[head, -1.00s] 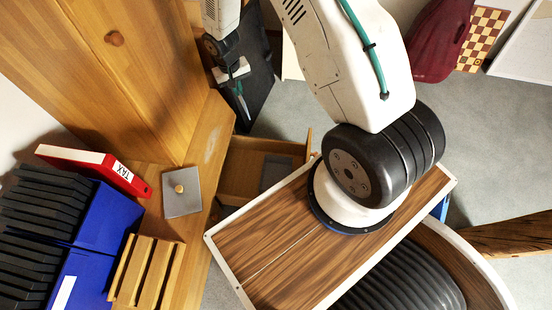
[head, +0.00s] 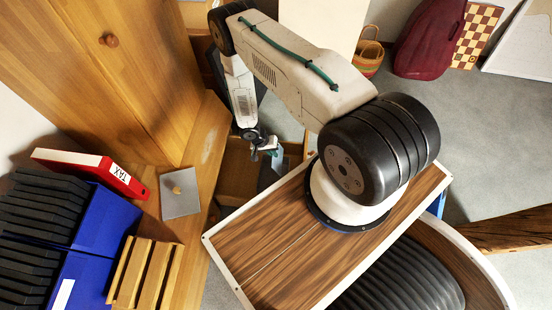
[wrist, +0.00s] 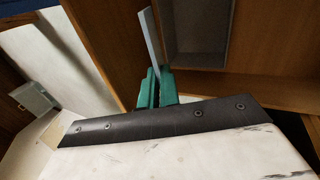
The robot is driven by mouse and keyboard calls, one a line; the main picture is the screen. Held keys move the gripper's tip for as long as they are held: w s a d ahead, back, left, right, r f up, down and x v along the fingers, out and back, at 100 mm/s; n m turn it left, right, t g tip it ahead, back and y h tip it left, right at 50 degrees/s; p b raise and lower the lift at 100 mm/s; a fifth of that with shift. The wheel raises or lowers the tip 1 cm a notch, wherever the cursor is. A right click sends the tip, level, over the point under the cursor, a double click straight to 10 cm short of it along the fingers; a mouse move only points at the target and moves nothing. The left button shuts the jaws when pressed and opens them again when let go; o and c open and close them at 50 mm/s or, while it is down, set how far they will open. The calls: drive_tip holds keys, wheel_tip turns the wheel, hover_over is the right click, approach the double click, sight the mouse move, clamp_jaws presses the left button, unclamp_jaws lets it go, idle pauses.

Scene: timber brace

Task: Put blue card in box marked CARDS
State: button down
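My gripper (head: 264,150) is at the end of the arm, low over the open wooden drawer beside the bench. In the wrist view its green fingers (wrist: 157,88) are close together on a thin, pale blue-grey card (wrist: 151,40), which stands out beyond them, seen nearly edge-on. The drawer (head: 236,178) is partly hidden by my arm in the head view. In the wrist view a grey-lined compartment (wrist: 200,45) lies right of the card, apart from it. I can read no CARDS label in either view.
A grey lid with a wooden knob (head: 180,193) lies on the bench. Left of it are a red TAX binder (head: 90,170), blue file boxes (head: 88,225) and a slatted wooden rack (head: 146,275). A tall wooden cabinet (head: 120,80) rises behind the bench.

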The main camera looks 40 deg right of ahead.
sight(276, 160)
drive_tip(key=shift+s+d+f, duration=0.1)
drive_tip(key=shift+s+f, duration=0.9)
drive_tip(key=shift+f, duration=0.25)
drive_tip(key=shift+s, duration=0.1)
drive_tip(key=shift+f, duration=0.15)
wheel_tip(276, 160, down, 13)
drive_tip(key=shift+f, duration=0.2)
idle(0.4)
drive_tip(key=c, duration=1.1)
unclamp_jaws()
